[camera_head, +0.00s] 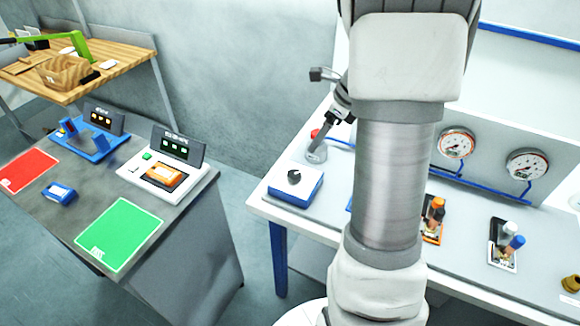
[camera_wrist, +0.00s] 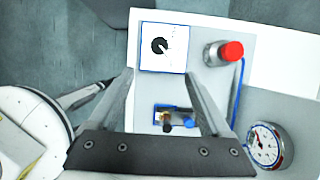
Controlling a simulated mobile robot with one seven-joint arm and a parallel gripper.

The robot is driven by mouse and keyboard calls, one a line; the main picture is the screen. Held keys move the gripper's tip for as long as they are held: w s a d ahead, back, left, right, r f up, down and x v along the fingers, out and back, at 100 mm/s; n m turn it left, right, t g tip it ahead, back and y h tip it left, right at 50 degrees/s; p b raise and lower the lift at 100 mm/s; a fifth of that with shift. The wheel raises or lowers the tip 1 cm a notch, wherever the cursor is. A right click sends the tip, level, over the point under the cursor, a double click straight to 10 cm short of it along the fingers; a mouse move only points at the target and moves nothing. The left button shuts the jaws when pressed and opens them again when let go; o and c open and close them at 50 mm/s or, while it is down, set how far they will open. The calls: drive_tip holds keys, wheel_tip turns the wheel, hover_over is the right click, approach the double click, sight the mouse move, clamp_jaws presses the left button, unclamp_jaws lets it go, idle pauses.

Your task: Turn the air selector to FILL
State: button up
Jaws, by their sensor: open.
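The air selector is a blue-sided box with a white top (camera_head: 296,188) and a black round knob (camera_head: 294,176), at the left end of the white bench. In the wrist view its white face (camera_wrist: 150,32) shows near the top middle, with the black knob (camera_wrist: 160,46) bearing a pale pointer mark. The lettering is too small to read. My gripper (camera_wrist: 159,73) is open and empty, its two fingers reaching toward the selector's near edge, with the knob beyond the tips. In the head view my gripper (camera_head: 328,128) hangs above the bench behind the selector, apart from it.
A grey cylinder with a red cap (camera_wrist: 230,51) stands right of the selector. A small valve block (camera_wrist: 176,120) lies between my fingers' lines of sight. Pressure gauges (camera_head: 457,143) are on the back panel.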

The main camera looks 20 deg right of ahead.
sight(295, 174)
drive_tip(key=x, duration=1.7)
drive_tip(key=shift+s+b, duration=0.1)
drive_tip(key=shift+b, duration=0.2)
clamp_jaws()
